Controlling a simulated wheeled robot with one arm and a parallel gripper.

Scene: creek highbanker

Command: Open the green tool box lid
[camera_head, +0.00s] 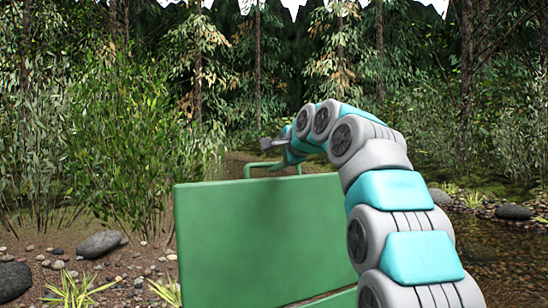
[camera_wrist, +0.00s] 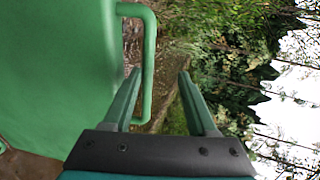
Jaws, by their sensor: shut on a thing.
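The green tool box lid (camera_head: 265,240) stands raised, close to upright, in the head view. Its green handle (camera_head: 272,166) sticks up from its top edge. A strip of the green tool box body (camera_head: 335,300) shows low at the right. My gripper (camera_head: 272,144) is at the handle, partly hidden by my arm. In the wrist view the lid (camera_wrist: 50,70) fills the left side. The handle (camera_wrist: 149,60) runs between the two fingers of my gripper (camera_wrist: 159,73), which is shut on it. The left finger lies between lid and handle. Most of the box is out of view.
Grey rocks (camera_head: 100,244) and gravel lie to the left of the lid. A creek (camera_head: 500,250) with stones runs at the right. Bushes (camera_head: 130,140) and trees stand behind. The air above the lid is clear around my arm.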

